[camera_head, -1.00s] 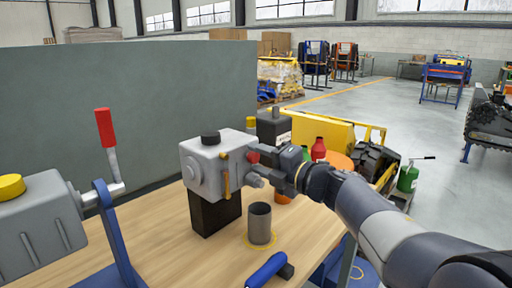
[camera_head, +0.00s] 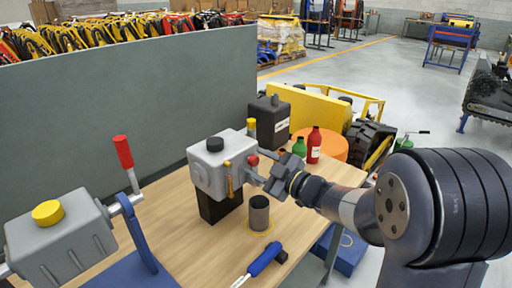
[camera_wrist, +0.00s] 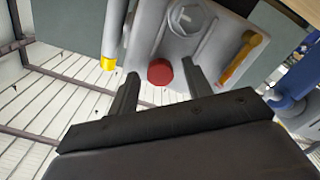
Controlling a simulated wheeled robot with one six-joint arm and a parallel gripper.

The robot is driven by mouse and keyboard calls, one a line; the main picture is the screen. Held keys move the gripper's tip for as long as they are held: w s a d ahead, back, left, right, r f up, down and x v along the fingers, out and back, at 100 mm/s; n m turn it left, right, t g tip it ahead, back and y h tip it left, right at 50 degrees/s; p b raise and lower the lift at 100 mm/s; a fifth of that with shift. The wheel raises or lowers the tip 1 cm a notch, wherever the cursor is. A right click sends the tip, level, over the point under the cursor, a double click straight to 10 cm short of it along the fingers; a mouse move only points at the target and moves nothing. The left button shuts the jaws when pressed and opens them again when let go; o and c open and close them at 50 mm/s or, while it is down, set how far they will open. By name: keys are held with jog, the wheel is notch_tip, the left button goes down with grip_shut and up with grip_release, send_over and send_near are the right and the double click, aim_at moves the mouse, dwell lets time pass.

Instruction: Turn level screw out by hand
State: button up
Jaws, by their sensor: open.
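The grey gearbox housing (camera_head: 205,172) with a black cap stands on a black block on the wooden bench. A round red screw head (camera_head: 253,160), apparently the level screw, sits on its right-hand face. My gripper (camera_head: 270,178) is open in front of that face. In the wrist view, the red screw head (camera_wrist: 160,72) shows between the tips of my two spread fingers (camera_wrist: 160,78). I see no clear contact, and the depth gap is hard to tell. A grey hex plug (camera_wrist: 185,19) and a yellow strip (camera_wrist: 240,58) are on the same face.
A grey cup (camera_head: 259,214) stands on the bench below the face. A blue-handled tool (camera_head: 265,258) lies at the front edge. Red (camera_head: 314,146) and green (camera_head: 299,148) bottles stand behind my gripper. A second grey housing (camera_head: 60,245) with a red-handled lever is at left.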

jog(key=m+p, duration=0.2)
jog(key=shift+r+m, duration=0.35)
jog(key=shift+m, duration=0.05)
jog(key=shift+f+m+p, duration=0.25)
jog(key=shift+m+p, duration=0.2)
jog(key=shift+m, duration=0.15)
jog(key=m+p, duration=0.2)
jog(key=p, duration=0.1)
jog(key=shift+r, duration=0.3)
jog(key=shift+m+p, duration=0.75)
jog(key=shift+m, duration=0.15)
jog(key=m+p, duration=0.3)
jog(key=shift+m, duration=0.3)
jog(key=shift+f+m+p, duration=0.25)
jog(key=shift+m+p, duration=0.25)
jog(key=shift+m, duration=0.5)
jog(key=shift+f, duration=0.15)
jog(key=shift+b, duration=0.35)
